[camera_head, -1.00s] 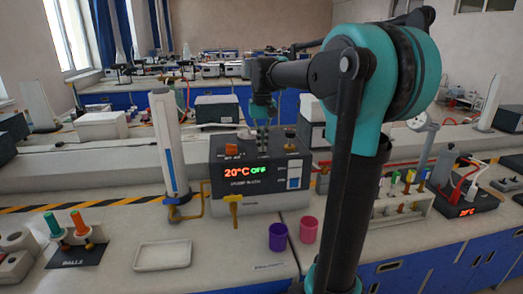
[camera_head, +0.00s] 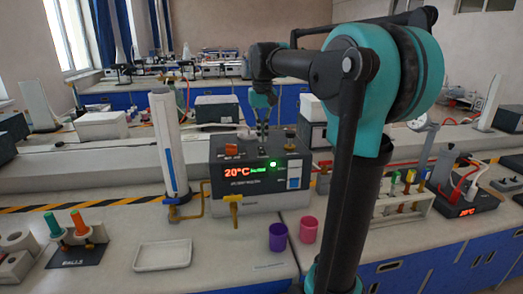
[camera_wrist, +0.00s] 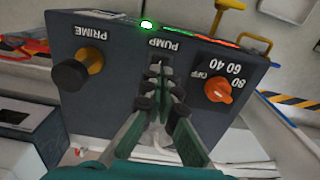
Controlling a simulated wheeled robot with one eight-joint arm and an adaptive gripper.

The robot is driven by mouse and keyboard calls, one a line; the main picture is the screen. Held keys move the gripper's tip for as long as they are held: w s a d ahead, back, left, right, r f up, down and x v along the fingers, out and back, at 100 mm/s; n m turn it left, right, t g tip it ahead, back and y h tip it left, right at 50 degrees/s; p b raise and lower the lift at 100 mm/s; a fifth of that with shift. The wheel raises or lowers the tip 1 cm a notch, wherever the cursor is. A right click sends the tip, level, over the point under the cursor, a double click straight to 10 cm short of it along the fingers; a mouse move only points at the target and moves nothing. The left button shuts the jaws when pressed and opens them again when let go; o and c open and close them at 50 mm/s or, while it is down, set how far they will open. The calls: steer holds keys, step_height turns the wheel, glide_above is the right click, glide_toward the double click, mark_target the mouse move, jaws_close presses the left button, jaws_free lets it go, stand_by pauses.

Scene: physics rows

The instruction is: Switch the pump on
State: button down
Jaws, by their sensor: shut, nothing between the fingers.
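The dark grey pump box (camera_head: 255,205) stands on the bench in the middle of the head view. Its front display (camera_head: 238,172) shows 20°C in red and a small green word that I cannot read surely. A green lamp (camera_head: 273,163) glows at the top front edge; it also shows in the wrist view (camera_wrist: 147,24), by the label PUMP. My gripper (camera_wrist: 163,72) is shut and empty, just over the box top below that label. In the head view my gripper (camera_head: 262,140) points down at the box top.
On the box top, a black and brass PRIME knob (camera_wrist: 82,70) and an orange dial (camera_wrist: 217,88) flank my gripper. Purple (camera_head: 278,237) and pink (camera_head: 308,229) cups stand in front to the right. A white tray (camera_head: 163,255) lies at the front left.

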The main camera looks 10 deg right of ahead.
mark_target(262, 152)
steer(key=shift+r, duration=1.55)
steer(key=shift+s, duration=0.1)
